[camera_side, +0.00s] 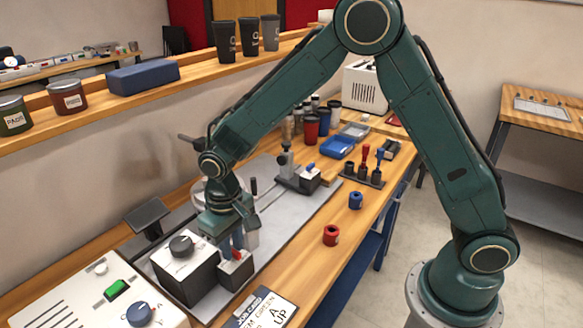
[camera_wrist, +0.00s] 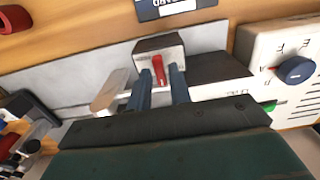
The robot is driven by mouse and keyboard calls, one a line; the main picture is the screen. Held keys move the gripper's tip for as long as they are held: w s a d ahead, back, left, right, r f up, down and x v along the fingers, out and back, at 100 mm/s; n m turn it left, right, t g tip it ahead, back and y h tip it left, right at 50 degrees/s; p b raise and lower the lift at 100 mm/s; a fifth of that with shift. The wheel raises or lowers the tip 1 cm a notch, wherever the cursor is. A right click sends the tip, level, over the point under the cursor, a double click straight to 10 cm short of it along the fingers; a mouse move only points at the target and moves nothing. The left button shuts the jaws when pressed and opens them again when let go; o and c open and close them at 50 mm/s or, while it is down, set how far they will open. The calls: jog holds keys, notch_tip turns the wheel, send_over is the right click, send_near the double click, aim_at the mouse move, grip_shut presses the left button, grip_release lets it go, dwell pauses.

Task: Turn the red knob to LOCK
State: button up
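In the side view the small box (camera_side: 236,270) sits at the right of a larger black box, and a bit of the red knob (camera_side: 237,254) shows. My gripper (camera_side: 237,248) points down over the small box. In the wrist view my gripper (camera_wrist: 161,76) has its two blue-grey fingers apart, one on each side of the red knob. Some gap shows beside the knob, so the fingers look open around it. Any LOCK label is not readable.
The larger black box (camera_side: 185,272) with a dark knob stands close on the left. A white control panel (camera_side: 88,298) with a green switch and blue knob is further left. Red and blue rings (camera_side: 331,235) lie on the wooden bench, whose front right is mostly clear.

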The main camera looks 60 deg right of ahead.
notch_tip(320, 180, up, 14)
jog(key=shift+f, duration=0.25)
dwell(0.4)
jog(key=shift+r, duration=0.15)
notch_tip(320, 180, up, 7)
send_over(233, 250)
dwell(1.0)
jog(key=s+d+r+t, duration=0.3)
jog(key=s+d+r, duration=0.1)
jog(key=s+d, duration=0.6)
jog(key=s+d+f+t, duration=0.1)
jog(key=s+d, duration=0.1)
jog(key=s, duration=0.5)
jog(key=s+d+f+t, duration=0.1)
jog(key=s+d+f, duration=0.1)
jog(key=s, duration=0.4)
jog(key=shift+s+f+t, duration=0.25)
jog(key=shift+s+t, duration=0.05)
jog(key=shift+s, duration=0.05)
dwell(0.5)
